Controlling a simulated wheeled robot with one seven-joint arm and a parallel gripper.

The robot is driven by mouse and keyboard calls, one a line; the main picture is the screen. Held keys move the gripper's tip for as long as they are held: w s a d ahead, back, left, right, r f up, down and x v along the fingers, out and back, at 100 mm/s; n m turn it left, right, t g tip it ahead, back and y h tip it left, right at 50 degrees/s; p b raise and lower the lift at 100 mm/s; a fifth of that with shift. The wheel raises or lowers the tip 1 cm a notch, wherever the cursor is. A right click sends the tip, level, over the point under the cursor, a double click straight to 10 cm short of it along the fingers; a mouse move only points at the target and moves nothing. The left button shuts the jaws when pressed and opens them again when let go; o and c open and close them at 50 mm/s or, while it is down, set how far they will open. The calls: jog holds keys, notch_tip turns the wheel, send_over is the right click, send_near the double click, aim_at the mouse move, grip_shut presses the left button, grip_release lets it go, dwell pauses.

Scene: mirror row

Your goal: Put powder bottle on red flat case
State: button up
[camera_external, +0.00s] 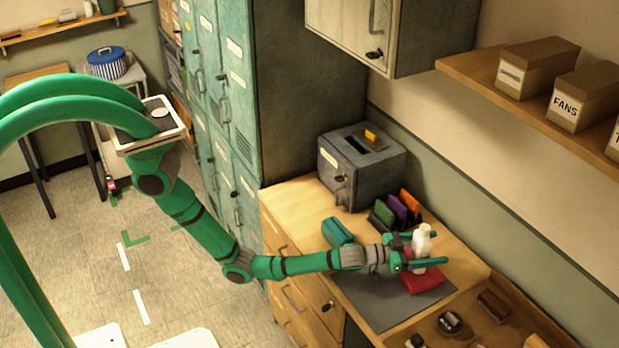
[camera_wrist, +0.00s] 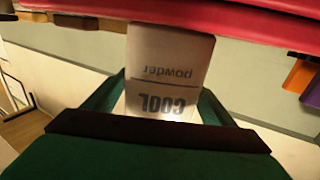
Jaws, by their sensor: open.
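The white powder bottle (camera_external: 421,245) stands upright on the red flat case (camera_external: 423,282), which lies on the desk. In the wrist view the bottle (camera_wrist: 170,60) appears upside down, with "COOL powder" on its label. Its base meets the red case (camera_wrist: 250,22) along the top of that view, with no clear gap. My gripper (camera_external: 428,250) is open, with one finger on each side of the bottle. In the wrist view my gripper (camera_wrist: 160,105) shows its fingers spread beside the bottle. Whether a finger still touches it I cannot tell.
A dark grey mat (camera_external: 385,300) lies under and beside the red case. A teal case (camera_external: 338,232) and upright green, purple and orange cases (camera_external: 397,209) stand behind, near a grey metal box (camera_external: 360,165). A wooden tray (camera_external: 480,325) with small items is at front right.

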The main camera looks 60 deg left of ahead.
aim_at(414, 249)
jog(key=shift+r, duration=0.15)
jog(key=v, duration=1.2)
jog(key=s+a+m+h, duration=0.25)
jog(key=s+h, duration=0.25)
jog(key=s, duration=0.8)
jog(key=s+a+f+n+y, duration=0.1)
jog(key=s+a+f+y, duration=0.2)
jog(key=a, duration=0.5)
jog(key=s+a+f+n+y, duration=0.1)
jog(key=s+a+f+n, duration=0.15)
jog(key=s+a, duration=0.4)
jog(key=s+a+f+n+y, duration=0.1)
jog(key=s+a+f+y, duration=0.2)
jog(key=a, duration=0.6)
jog(key=s+a+f+n+y, duration=0.1)
jog(key=s+a+y, duration=0.1)
jog(key=s+a, duration=0.5)
jog(key=s+a+f+n+g+y, duration=0.1)
jog(key=s+a+f+y, duration=0.1)
jog(key=s+a, duration=0.4)
jog(key=shift+s+a+f+y, duration=0.35)
jog(key=shift+s+a+y, duration=0.05)
jog(key=shift+a, duration=0.6)
